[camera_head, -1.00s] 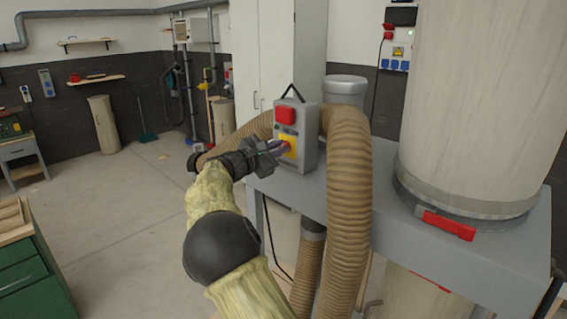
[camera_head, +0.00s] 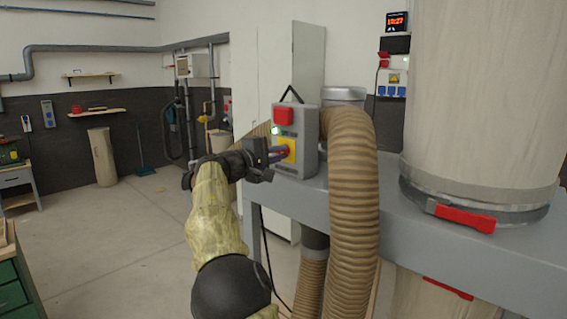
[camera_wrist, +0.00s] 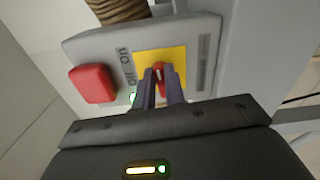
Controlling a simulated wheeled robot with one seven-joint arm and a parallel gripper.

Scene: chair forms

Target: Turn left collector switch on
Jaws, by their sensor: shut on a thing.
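The grey collector switch box (camera_head: 308,150) stands on the grey bench frame, with a red button (camera_head: 284,116) at its top and a yellow plate (camera_head: 287,146) below. In the wrist view the red button (camera_wrist: 93,84) is at left and the yellow plate (camera_wrist: 178,56) is in the middle, beside "off" and "on" lettering. My gripper (camera_wrist: 160,88) is shut on the red rotary knob (camera_wrist: 161,72) on that plate, one finger on each side. The fingers hide part of the knob. In the head view my gripper (camera_head: 280,155) reaches the plate from the left. A green light (camera_head: 275,131) glows on the box.
A ribbed brown hose (camera_head: 352,200) loops close to the right of the box. A large pale collector drum (camera_head: 480,100) with a red latch (camera_head: 465,218) stands farther right. A tall white cabinet (camera_head: 290,60) is behind. The floor at left is open.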

